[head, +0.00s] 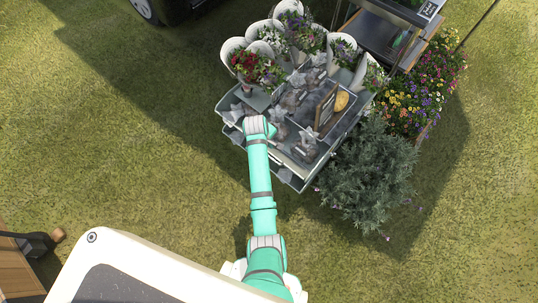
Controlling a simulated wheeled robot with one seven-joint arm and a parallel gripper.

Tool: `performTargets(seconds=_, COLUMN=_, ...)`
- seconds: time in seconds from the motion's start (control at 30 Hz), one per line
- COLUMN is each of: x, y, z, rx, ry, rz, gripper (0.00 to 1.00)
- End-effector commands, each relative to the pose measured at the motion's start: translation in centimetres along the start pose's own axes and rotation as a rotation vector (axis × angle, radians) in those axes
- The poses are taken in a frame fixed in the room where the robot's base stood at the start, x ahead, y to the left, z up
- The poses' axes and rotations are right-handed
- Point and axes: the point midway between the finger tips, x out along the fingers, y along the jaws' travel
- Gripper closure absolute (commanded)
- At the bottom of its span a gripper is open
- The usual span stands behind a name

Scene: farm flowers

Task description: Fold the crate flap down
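A grey crate-like stand (258,99) with compartments and raised edges stands in the upper middle of the head view. I cannot clearly make out which of its panels is the flap, nor whether that flap is up or down. My arm reaches up from the bottom, and its far end with my gripper (258,124) is over the near left side of the stand. The fingers are too small and partly hidden by the wrist, so I cannot tell whether they are open, or whether they touch the crate.
White buckets of flowers (310,38) stand at the back of the stand. Grey wrapped bunches (305,145) and a framed board (327,106) fill compartments. A leafy bush (365,170) crowds the right side. Open grass (130,150) lies to the left.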

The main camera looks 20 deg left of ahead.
Motion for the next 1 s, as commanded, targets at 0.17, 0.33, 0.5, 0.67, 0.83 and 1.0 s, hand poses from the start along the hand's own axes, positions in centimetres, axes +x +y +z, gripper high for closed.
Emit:
performTargets(seconds=0.17, x=2.9, y=-0.1, z=0.1, rx=0.001, ry=-0.002, rz=-0.002, gripper=0.72)
performTargets(seconds=0.33, x=6.0, y=0.0, z=0.1, rx=0.001, ry=-0.001, rz=-0.002, gripper=0.72)
performTargets(seconds=0.5, x=8.3, y=0.0, z=0.0, rx=0.002, ry=0.0, rz=0.0, gripper=0.72)
performTargets(seconds=0.67, x=9.5, y=0.0, z=0.0, rx=0.003, ry=0.001, rz=0.001, gripper=0.72)
performTargets(seconds=0.83, x=9.9, y=0.0, z=0.0, rx=0.003, ry=0.002, rz=0.001, gripper=0.72)
performTargets(seconds=1.0, x=9.9, y=0.0, z=0.0, rx=0.003, ry=0.002, rz=0.001, gripper=0.72)
